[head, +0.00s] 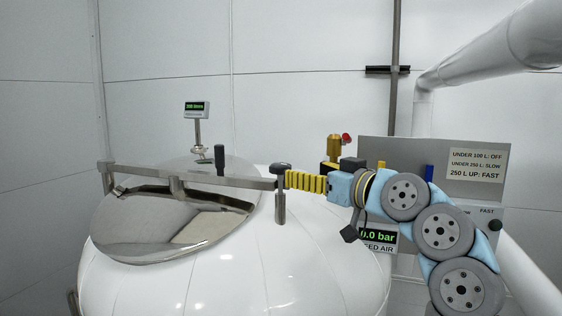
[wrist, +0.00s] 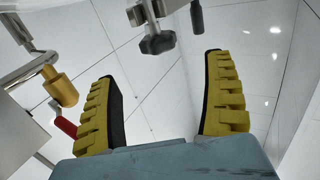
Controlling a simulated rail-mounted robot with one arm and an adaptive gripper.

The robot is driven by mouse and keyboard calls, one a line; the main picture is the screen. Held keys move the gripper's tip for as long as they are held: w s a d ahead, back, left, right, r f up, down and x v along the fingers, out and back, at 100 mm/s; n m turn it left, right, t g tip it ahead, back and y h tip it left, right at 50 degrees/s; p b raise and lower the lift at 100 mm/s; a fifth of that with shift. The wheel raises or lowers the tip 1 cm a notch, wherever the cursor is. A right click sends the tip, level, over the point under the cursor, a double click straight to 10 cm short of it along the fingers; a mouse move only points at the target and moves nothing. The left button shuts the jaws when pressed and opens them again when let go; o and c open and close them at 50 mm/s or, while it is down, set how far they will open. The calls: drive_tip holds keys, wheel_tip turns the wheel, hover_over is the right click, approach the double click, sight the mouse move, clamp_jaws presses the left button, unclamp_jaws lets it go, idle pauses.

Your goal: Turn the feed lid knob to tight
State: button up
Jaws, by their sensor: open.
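The feed lid (head: 175,235) is a polished steel disc on the white tank, with a flat steel bar (head: 235,179) across it. A black knob (head: 281,169) sits on top of a steel post at the bar's right end. My gripper (head: 290,179) has yellow ribbed fingers that point left at the knob, close on its right side. In the wrist view the fingers stand wide apart, with empty space between the tips (wrist: 160,66). The dark lobed knob (wrist: 157,43) shows just beyond the tips, roughly centred between them. I cannot tell whether any finger touches it.
A brass valve with a red knob (head: 334,148) is behind my gripper. A control panel (head: 475,160) and a pressure display (head: 377,237) stand at right. A litre display (head: 196,109) stands behind the lid. Space above the bar is clear.

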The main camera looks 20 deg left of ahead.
sight(288, 168)
drive_tip(key=p+x, duration=0.2)
drive_tip(key=x, duration=0.7)
drive_tip(key=shift+f, duration=0.1)
drive_tip(key=c, duration=1.2)
